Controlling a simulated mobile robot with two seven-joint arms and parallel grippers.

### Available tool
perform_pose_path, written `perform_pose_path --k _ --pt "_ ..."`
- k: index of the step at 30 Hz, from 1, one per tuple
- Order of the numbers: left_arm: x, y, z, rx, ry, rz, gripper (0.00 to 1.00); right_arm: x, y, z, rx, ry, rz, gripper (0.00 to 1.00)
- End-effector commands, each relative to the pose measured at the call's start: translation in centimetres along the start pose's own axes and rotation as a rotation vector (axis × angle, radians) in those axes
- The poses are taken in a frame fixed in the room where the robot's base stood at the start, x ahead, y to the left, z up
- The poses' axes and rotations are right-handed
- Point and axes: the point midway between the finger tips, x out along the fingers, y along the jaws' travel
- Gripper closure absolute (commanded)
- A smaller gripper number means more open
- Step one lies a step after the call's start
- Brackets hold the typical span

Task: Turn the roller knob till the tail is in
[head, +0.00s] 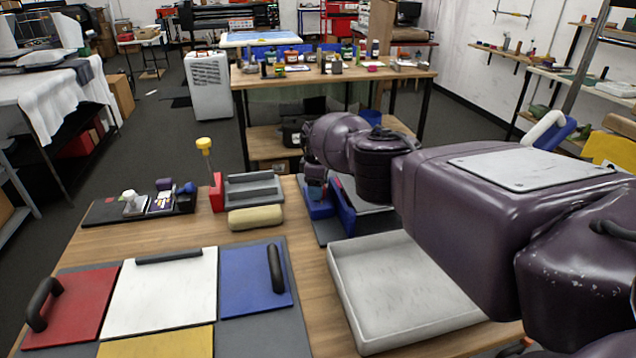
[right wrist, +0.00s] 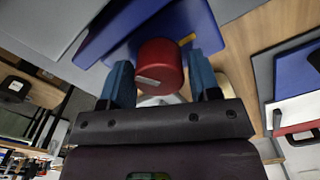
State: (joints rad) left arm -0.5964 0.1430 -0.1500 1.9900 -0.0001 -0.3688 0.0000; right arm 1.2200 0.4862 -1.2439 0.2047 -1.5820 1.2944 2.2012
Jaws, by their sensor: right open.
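The red round roller knob (right wrist: 160,66) shows in the right wrist view, with a small pale mark on its side. It stands by the blue walls of the roller device (right wrist: 195,25). The blue device (head: 344,212) also shows in the head view, on a dark mat partly hidden by my arm. My right gripper (right wrist: 162,84) is open, with one blue finger on each side of the knob; I cannot tell whether they touch it. In the head view this gripper (head: 315,187) is small and dark above the device. A small yellow piece (right wrist: 187,39) shows behind the knob; I cannot tell if it is the tail.
A pale shallow tray (head: 348,318) lies below my right arm. Red (head: 80,303), white (head: 160,295) and blue (head: 250,285) panels with black handles lie at left. A beige roll (head: 256,218), a grey slotted block (head: 253,188) and a yellow-topped post (head: 205,145) stand left of the device.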

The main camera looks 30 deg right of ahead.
Motion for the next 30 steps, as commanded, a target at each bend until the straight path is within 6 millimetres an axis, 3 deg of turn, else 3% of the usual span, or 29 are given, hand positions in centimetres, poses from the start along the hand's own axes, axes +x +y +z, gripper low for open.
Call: perform_pose_path --k 12,18,23,30 --pt "-1.9 -0.3 -2.3 -0.001 -0.006 -0.001 0.57 -3.9 0.1 0.1 -0.001 0.0 0.001 0.43" --pt "-3.2 -0.5 -2.1 -0.004 -0.039 -0.003 0.57 -5.7 0.0 0.1 -0.001 -0.002 -0.001 0.43" --pt "-2.9 -0.5 -0.7 -0.006 -0.054 -0.005 0.57 -6.9 0.1 0.0 -0.002 0.002 0.002 0.43" --pt "-2.7 -0.4 -1.2 -0.006 -0.042 -0.004 0.57 -9.3 0.1 0.0 -0.001 0.002 0.002 0.43"
